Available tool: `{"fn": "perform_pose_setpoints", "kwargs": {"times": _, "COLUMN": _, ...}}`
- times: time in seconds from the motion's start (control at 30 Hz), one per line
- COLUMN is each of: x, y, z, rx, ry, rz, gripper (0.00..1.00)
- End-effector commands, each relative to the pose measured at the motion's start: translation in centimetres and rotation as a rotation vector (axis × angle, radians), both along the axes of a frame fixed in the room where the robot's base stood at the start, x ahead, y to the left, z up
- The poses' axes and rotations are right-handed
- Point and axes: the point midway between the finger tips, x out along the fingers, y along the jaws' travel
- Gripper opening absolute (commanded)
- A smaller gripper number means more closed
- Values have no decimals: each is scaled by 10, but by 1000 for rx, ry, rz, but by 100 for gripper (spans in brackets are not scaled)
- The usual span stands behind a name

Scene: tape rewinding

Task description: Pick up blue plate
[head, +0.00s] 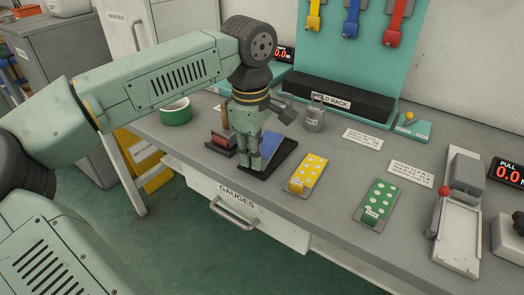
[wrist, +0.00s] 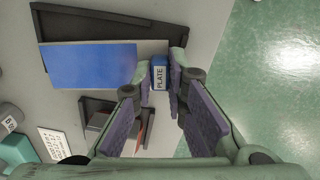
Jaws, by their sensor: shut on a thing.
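The blue plate (wrist: 90,65) lies flat over a dark tray (wrist: 110,22) in the wrist view. Its narrow end carries a label reading PLATE. In the head view, part of the blue plate (head: 271,144) shows behind my gripper (head: 258,163), with the dark tray (head: 286,158) around it. My gripper points down at the tray. In the wrist view my gripper (wrist: 161,78) is shut on the labelled end, one finger on each side. The fingers hide part of the plate in the head view, and I cannot tell there whether it is lifted.
A yellow dotted plate (head: 308,172) and a green dotted plate (head: 375,203) lie to the right on the grey bench. A small dark holder with a red block (head: 221,141) stands just left. A grey weight (head: 315,117) and the rack (head: 340,98) stand behind.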

Motion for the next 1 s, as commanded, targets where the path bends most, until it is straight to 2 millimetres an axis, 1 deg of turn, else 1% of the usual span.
{"fn": "perform_pose_setpoints", "kwargs": {"times": 0.47, "x": 1, "y": 0, "z": 4, "rx": 0, "ry": -3, "rz": 1, "gripper": 0}}
{"fn": "perform_pose_setpoints", "kwargs": {"times": 0.63, "x": 1, "y": 0, "z": 17, "rx": -1, "ry": -3, "rz": 0, "gripper": 0}}
{"fn": "perform_pose_setpoints", "kwargs": {"times": 0.77, "x": 1, "y": -1, "z": 35, "rx": -1, "ry": -4, "rz": 0, "gripper": 0}}
{"fn": "perform_pose_setpoints", "kwargs": {"times": 0.97, "x": -43, "y": -12, "z": 37, "rx": 1, "ry": -3, "rz": -2, "gripper": 0}}
{"fn": "perform_pose_setpoints", "kwargs": {"times": 1.0, "x": -53, "y": -15, "z": 37, "rx": 2, "ry": -3, "rz": -4, "gripper": 0}}
